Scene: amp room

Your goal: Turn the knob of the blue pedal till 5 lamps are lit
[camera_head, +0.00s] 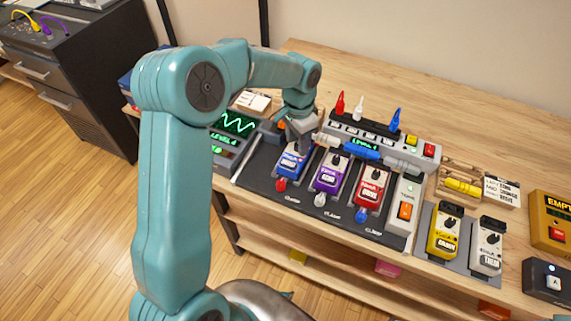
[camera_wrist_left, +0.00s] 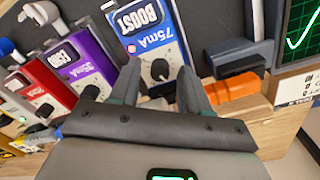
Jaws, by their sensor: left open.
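The blue pedal (camera_head: 291,165) stands at the left end of the row on the dark pedal board. It reads BOOST in the left wrist view (camera_wrist_left: 141,33). My left gripper (camera_head: 302,140) is over its far end and hides the knob in the head view. In the left wrist view the open fingers (camera_wrist_left: 160,78) point at the pedal's knob end. The dark knob (camera_wrist_left: 160,69) shows between the fingertips, and I cannot tell whether they touch it. A green screen (camera_head: 236,122) left of the board shows a wave and small level text. I cannot count lit lamps. My right gripper is out of view.
A purple pedal (camera_head: 329,174) and a red pedal (camera_head: 370,189) stand close to the right. A grey unit (camera_head: 410,148) with coloured plugs is behind them. Yellow (camera_head: 444,233) and white (camera_head: 487,246) pedals stand further right. An orange part (camera_wrist_left: 232,88) lies beside my fingers.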

